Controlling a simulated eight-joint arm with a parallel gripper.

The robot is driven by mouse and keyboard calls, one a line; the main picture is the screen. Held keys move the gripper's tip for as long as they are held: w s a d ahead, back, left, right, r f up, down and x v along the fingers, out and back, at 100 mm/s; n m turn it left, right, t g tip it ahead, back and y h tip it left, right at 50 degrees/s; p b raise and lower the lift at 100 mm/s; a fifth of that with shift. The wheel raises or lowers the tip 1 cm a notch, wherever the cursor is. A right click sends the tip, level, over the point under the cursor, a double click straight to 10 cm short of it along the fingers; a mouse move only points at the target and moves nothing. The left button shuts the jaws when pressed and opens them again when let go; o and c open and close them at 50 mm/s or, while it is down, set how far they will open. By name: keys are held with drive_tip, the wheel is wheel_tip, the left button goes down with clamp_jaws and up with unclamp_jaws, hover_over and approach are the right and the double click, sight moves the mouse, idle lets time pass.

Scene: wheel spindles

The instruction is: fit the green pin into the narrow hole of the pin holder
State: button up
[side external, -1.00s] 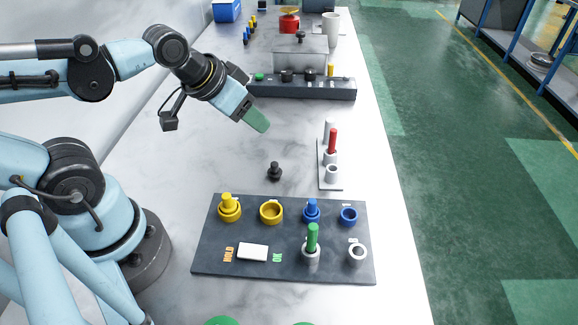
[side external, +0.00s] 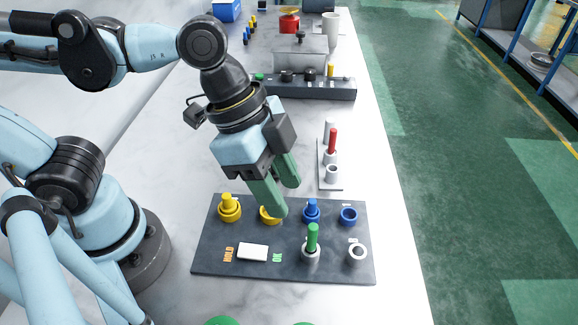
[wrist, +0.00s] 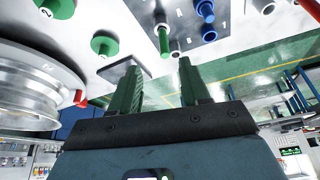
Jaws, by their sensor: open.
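The green pin (side external: 312,238) stands upright in a pale grey socket (side external: 311,255) on the dark board (side external: 210,258); it also shows in the wrist view (wrist: 163,38). A narrow white holder plate (side external: 330,184) lies behind the board, with a red pin (side external: 332,140) upright in it and an empty front socket (side external: 332,171). I cannot tell for sure which part is the narrow hole. My gripper (side external: 282,197) is open and empty, its green fingers pointing down over the back of the board. It is behind and left of the green pin, and partly covers a yellow ring.
On the board stand a yellow pin (side external: 227,201), a blue pin (side external: 312,206), an empty blue ring (side external: 348,216) and a grey ring (side external: 357,253). A dark rail (side external: 310,90) with knobs lies farther back.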

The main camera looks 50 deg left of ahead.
sight(312, 236)
drive_tip(key=shift+w+x, duration=0.2)
drive_tip(key=shift+x, duration=2.05)
drive_tip(key=shift+w+x, duration=0.2)
drive_tip(key=shift+x, duration=3.2)
drive_tip(key=shift+d, duration=0.15)
drive_tip(key=shift+c, duration=0.3)
clamp_jaws()
